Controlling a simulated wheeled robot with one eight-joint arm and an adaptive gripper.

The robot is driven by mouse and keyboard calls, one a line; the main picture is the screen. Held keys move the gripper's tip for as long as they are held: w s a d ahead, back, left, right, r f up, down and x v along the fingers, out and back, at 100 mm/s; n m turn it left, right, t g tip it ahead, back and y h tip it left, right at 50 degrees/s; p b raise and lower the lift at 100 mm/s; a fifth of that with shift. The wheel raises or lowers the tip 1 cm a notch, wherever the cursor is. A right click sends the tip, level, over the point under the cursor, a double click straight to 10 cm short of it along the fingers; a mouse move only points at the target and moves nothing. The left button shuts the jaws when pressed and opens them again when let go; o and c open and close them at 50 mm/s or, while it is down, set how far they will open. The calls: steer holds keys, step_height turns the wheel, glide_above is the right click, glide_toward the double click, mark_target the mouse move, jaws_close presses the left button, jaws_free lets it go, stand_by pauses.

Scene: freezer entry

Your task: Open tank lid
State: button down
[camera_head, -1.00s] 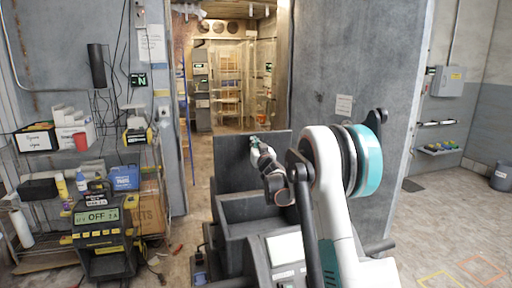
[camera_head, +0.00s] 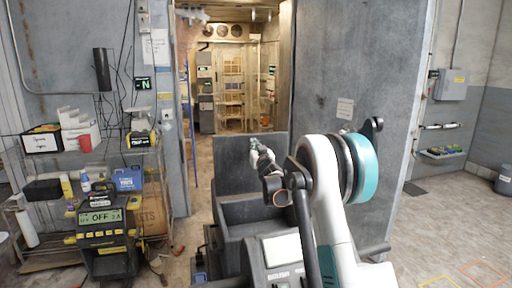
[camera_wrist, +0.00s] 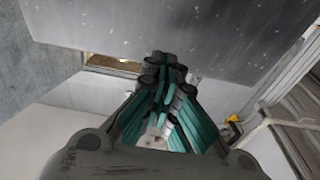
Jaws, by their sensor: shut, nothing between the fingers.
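The tank (camera_head: 232,216) is a dark grey open box in front of me in the head view. Its lid (camera_head: 228,166) stands raised, about upright, at the tank's far side, so the dark inside shows. My gripper (camera_head: 254,147) is in front of the lid's upper part, above the tank; whether it touches the lid cannot be told. In the wrist view my gripper (camera_wrist: 163,68) has its green-and-grey fingers together and empty. A dark speckled panel fills the top of that view, beyond the fingertips. My arm hides the tank's right side.
A large grey door panel (camera_head: 330,75) stands behind my arm at the right. A doorway opens behind the tank. The floor at the right is clear.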

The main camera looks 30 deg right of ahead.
steer(key=s+a+r+g+p, duration=0.1)
steer(key=s+a+r+g, duration=0.1)
steer(key=s+a, duration=0.5)
steer(key=s+a+r+g+p, duration=0.1)
steer(key=s+a+r, duration=0.15)
steer(key=s, duration=0.85)
steer(key=s+a+r+g+p, duration=0.15)
steer(key=s+a, duration=0.25)
steer(key=s, duration=0.6)
steer(key=s+a+f+g+y, duration=0.1)
steer(key=s+a+f, duration=0.3)
steer(key=s, duration=0.6)
steer(key=s+a+f+n+g+y, duration=0.1)
steer(key=s+a+f+g, duration=0.3)
steer(key=s, duration=0.5)
steer(key=s+a+f+n+g+y+b, duration=0.1)
steer(key=s+a+f+g+y, duration=0.1)
steer(key=s+a+f, duration=0.4)
steer(key=s, duration=0.4)
steer(key=shift+s+a, duration=0.15)
steer(key=shift+s, duration=0.15)
steer(key=shift+g, duration=0.25)
